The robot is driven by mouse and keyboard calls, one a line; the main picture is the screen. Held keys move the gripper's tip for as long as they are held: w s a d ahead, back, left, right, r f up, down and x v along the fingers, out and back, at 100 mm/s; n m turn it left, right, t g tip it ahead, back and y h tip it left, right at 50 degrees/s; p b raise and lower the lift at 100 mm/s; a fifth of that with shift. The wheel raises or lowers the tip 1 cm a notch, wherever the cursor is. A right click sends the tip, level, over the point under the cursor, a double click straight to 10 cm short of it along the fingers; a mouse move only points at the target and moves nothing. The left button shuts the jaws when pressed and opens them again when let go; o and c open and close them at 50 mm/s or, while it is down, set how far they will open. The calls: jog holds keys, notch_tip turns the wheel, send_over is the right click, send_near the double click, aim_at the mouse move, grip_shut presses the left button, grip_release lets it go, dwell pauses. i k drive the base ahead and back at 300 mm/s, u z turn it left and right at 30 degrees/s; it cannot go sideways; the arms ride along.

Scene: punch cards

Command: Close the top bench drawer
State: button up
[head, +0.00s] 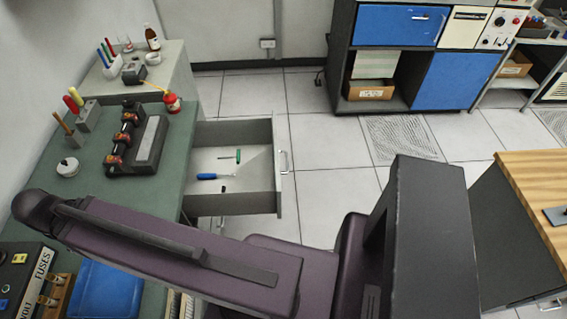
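The top bench drawer (276,188) is pulled out to the right from the green-topped bench (178,150). It is grey, with a pale handle (285,162) on its front panel. Inside lie a green-handled screwdriver (238,156), a blue-handled tool (206,177) and a small dark piece. Dark purple and black parts, seemingly my own arm, cross the foreground below the drawer and hide part of the bench. My gripper cannot be made out in this view.
On the bench stand a black device with red-brown parts (122,140), a red bottle (172,102) and a blue bin (104,290). A wooden table (535,180) stands at the right. Tiled floor (330,140) is clear beyond the drawer front, before a blue-fronted cabinet (455,80).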

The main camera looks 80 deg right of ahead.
aim_at(255, 188)
jog(key=k, duration=1.7)
jog(key=z, duration=1.4)
jog(key=i, duration=0.95)
jog(key=u, duration=0.1)
